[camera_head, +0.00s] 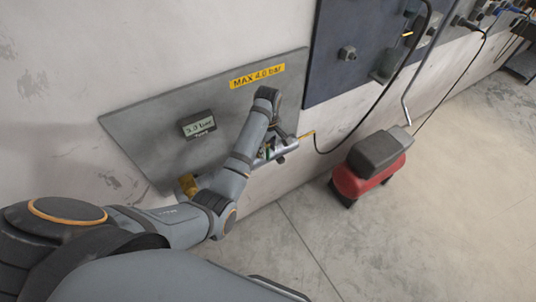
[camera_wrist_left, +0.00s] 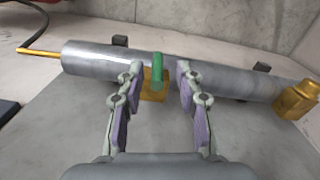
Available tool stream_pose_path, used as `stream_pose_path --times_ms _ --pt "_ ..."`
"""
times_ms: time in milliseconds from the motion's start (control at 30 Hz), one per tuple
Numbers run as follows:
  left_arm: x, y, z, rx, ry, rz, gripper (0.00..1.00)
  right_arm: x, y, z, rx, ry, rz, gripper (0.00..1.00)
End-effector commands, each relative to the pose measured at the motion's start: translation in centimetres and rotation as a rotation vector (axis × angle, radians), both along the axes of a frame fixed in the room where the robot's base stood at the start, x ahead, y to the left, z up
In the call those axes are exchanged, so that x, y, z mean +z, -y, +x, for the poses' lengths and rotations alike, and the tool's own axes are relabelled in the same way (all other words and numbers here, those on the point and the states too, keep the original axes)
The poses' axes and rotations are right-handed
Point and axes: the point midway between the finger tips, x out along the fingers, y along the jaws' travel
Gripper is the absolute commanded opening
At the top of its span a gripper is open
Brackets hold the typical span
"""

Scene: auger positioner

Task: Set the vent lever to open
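The vent lever (camera_wrist_left: 157,68) is a small green handle on a brass valve body (camera_wrist_left: 154,90), fixed to a grey metal pipe (camera_wrist_left: 225,82) in the left wrist view. My left gripper (camera_wrist_left: 158,75) is open, its two fingers on either side of the green lever with a gap on both sides. In the head view my left gripper (camera_head: 277,138) is at the pipe on the grey wall panel, and my arm partly hides the pipe and lever. My right gripper is not in view.
A pressure display (camera_head: 198,125) and a yellow "MAX 4.0 bar" label (camera_head: 257,76) are on the grey panel (camera_head: 150,125). A brass fitting (camera_wrist_left: 297,100) ends the pipe. A red compressor (camera_head: 369,172) stands on the floor to the right, with a black hose (camera_head: 352,133) nearby. The floor in front is clear.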

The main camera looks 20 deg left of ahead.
Motion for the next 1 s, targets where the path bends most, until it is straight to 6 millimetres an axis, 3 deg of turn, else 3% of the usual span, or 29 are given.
stream_pose_path --times_ms 233,567,833,1000 --pt "-3.7 0.0 0.0 0.0 -0.001 0.0 0.36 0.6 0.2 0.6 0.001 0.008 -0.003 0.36" --pt "-4.4 0.0 0.0 0.0 0.0 0.0 0.36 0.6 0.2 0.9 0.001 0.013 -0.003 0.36" --pt "-4.4 0.0 0.0 0.0 0.0 0.0 0.02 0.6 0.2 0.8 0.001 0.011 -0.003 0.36" --pt "-4.4 0.0 0.0 0.0 0.0 0.0 0.0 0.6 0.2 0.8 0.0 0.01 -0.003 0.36"
